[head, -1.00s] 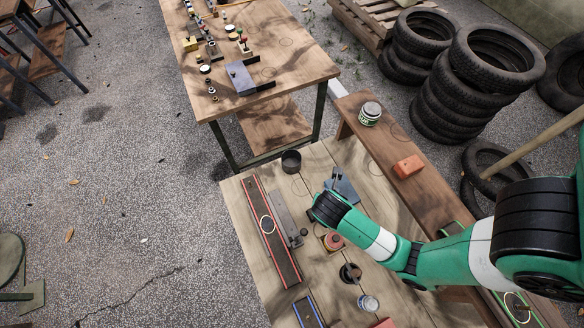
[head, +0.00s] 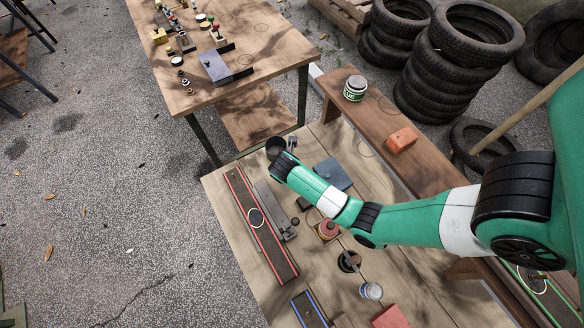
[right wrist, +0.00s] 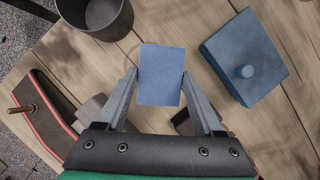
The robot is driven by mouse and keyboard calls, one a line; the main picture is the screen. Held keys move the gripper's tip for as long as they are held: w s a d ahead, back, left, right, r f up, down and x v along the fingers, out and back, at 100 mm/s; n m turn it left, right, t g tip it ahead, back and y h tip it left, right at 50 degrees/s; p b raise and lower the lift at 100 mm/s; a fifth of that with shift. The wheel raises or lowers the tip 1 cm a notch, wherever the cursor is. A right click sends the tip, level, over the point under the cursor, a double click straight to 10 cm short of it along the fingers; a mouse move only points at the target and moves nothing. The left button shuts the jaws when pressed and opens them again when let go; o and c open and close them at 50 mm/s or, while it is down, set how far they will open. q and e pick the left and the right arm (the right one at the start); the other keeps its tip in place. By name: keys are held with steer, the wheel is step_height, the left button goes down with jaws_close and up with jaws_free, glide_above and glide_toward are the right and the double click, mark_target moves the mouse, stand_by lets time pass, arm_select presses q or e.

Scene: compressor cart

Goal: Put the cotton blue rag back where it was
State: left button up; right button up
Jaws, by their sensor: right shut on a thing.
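My right gripper (right wrist: 160,88) is shut on a small flat blue rectangle, which looks like the folded blue rag (right wrist: 161,66), held between its two fingers. In the head view the right gripper (head: 290,145) is at the far end of the near wooden table, just right of a dark round cup (head: 274,144). The cup also shows at the top left of the right wrist view (right wrist: 104,22). The rag cannot be made out clearly in the head view. My left gripper is not in view.
A blue-grey box with a knob (right wrist: 258,60) stands right of the gripper; it also shows in the head view (head: 333,174). A red-edged dark strip (head: 262,225) lies at left. A red brick (head: 401,139) and a jar (head: 355,88) stand on the side bench.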

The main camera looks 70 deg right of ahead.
steer(key=f, duration=0.1)
steer(key=f+b, duration=0.1)
steer(key=f, duration=0.1)
steer(key=shift+w+d+f+b, duration=0.15)
steer(key=shift+w+b, duration=0.15)
steer(key=shift+b, duration=0.1)
steer(key=shift+f, duration=0.25)
steer(key=shift+f, duration=0.15)
steer(key=o, duration=1.3)
